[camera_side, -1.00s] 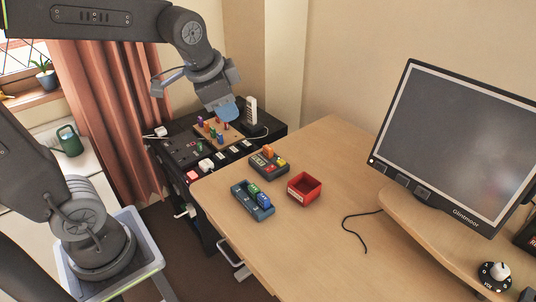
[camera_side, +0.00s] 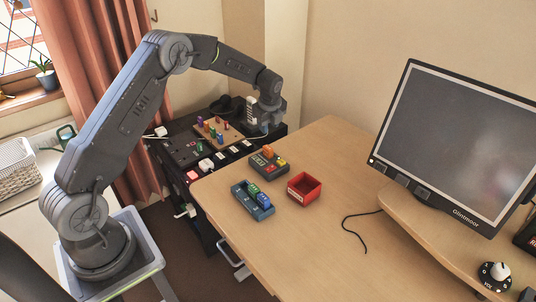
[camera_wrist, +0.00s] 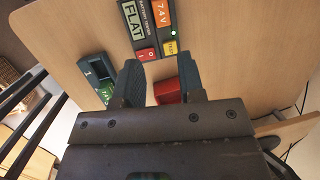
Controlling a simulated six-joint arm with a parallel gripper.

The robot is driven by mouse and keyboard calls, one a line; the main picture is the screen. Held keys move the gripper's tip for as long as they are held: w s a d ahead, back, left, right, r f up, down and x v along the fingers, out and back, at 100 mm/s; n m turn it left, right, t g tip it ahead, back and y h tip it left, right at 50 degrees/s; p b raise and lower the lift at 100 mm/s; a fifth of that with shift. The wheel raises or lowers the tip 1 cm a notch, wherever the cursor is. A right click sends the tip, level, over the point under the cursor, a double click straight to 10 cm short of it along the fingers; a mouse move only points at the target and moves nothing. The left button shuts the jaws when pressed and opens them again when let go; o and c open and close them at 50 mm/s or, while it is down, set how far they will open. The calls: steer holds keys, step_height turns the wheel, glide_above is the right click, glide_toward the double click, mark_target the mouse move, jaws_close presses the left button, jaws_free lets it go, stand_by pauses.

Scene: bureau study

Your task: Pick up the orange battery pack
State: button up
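The orange battery pack (camera_side: 268,151) sits at the back of the dark battery tester (camera_side: 257,164) on the desk. In the wrist view the orange pack (camera_wrist: 164,14), marked 7.4V, is at the top edge, partly cut off, beside the tester's FLAT display (camera_wrist: 133,22).
A blue holder (camera_side: 241,195) with green and blue packs stands left of an open red box (camera_side: 304,188), both near the tester. A dark bench (camera_side: 176,150) with a pegboard lies left of the desk. A monitor (camera_side: 450,140) stands right. The middle of the desk is mostly clear.

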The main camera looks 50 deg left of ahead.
mark_target(268, 147)
steer(key=x, duration=1.3)
steer(key=shift+w+a+f, duration=0.1)
steer(key=shift+a+f, duration=0.05)
steer(key=shift+f, duration=0.15)
steer(key=shift+c, duration=0.5)
steer(key=c, duration=0.5)
steer(key=shift+r, duration=0.2)
steer(key=shift+r, duration=0.25)
step_height(268, 147, up, 4)
steer(key=shift+w+f, duration=0.1)
steer(key=shift+f, duration=0.05)
steer(key=s+a+r, duration=0.2)
steer(key=s, duration=0.1)
steer(key=s+a+r, duration=0.2)
steer(key=s+a, duration=0.1)
steer(key=s+a+r, duration=0.2)
steer(key=s, duration=0.1)
steer(key=shift+a+r, duration=0.25)
steer(key=shift+a, duration=0.15)
